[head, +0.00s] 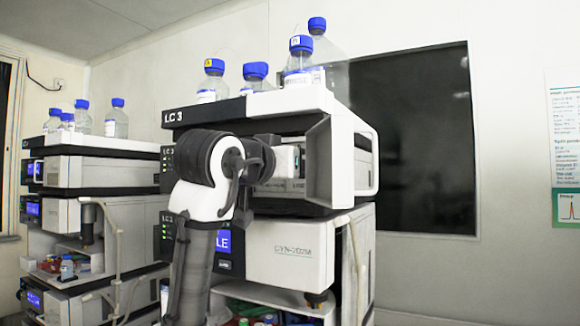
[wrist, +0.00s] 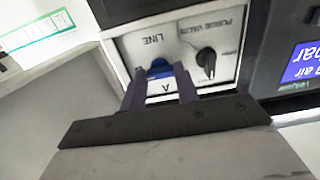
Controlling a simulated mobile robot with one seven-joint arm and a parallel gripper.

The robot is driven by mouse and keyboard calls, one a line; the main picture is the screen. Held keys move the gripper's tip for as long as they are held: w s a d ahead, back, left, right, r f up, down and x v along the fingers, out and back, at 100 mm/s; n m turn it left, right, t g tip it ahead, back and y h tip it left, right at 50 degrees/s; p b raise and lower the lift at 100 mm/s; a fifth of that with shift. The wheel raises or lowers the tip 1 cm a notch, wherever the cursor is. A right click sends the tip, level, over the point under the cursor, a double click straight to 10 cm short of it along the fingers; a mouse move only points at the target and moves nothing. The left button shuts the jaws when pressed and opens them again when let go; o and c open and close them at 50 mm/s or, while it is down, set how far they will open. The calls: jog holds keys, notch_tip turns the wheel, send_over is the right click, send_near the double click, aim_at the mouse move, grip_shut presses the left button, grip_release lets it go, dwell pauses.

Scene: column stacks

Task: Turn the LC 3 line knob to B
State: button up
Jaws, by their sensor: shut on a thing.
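The LC 3 stack (head: 290,248) stands in the middle of the head view, with "LC 3" on its dark top edge. In the wrist view, its white panel (wrist: 228,72) appears upside down, with the words LINE and PURGE VALVE. The blue line knob (wrist: 158,73) sits under LINE. My gripper (wrist: 160,70) is shut on the line knob, one dark finger on each side. A letter A shows on the panel between the fingers. The B mark is not visible, and the pointer direction cannot be told. In the head view my arm hides the knob.
A black purge valve knob (wrist: 207,60) sits close beside my gripper's finger. A lit blue screen (wrist: 302,62) is at the right. Several blue-capped bottles (head: 212,85) stand on top of the stack. A second stack (head: 90,170) stands at left. An open panel (head: 322,160) projects beside my wrist.

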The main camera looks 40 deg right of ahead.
dwell(0.4)
jog(key=o, duration=0.7)
jog(key=shift+o, duration=1.4)
jog(key=shift+a, duration=0.15)
jog(key=shift+s, duration=0.1)
